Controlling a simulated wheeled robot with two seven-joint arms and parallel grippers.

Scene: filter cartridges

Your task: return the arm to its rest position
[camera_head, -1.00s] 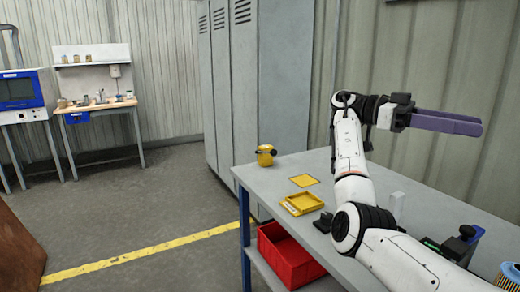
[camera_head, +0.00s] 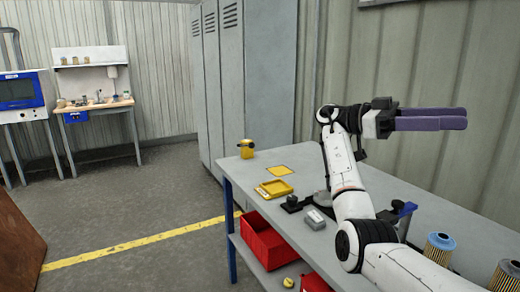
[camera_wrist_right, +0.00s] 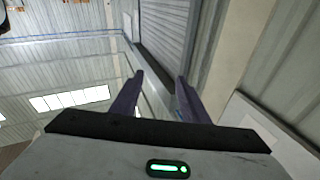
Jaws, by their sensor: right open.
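My right arm rises from the lower right of the head view, over the grey workbench (camera_head: 400,185). My right gripper (camera_head: 466,118) is held in the air above the bench, its purple fingers pointing right, near the corrugated wall. In the right wrist view its two fingers (camera_wrist_right: 160,80) stand apart with nothing between them; behind them are wall, locker and ceiling panels. My left gripper is not in view.
A red bin (camera_head: 266,243) sits on the lower shelf. Grey lockers (camera_head: 255,70) stand behind. Open floor lies to the left.

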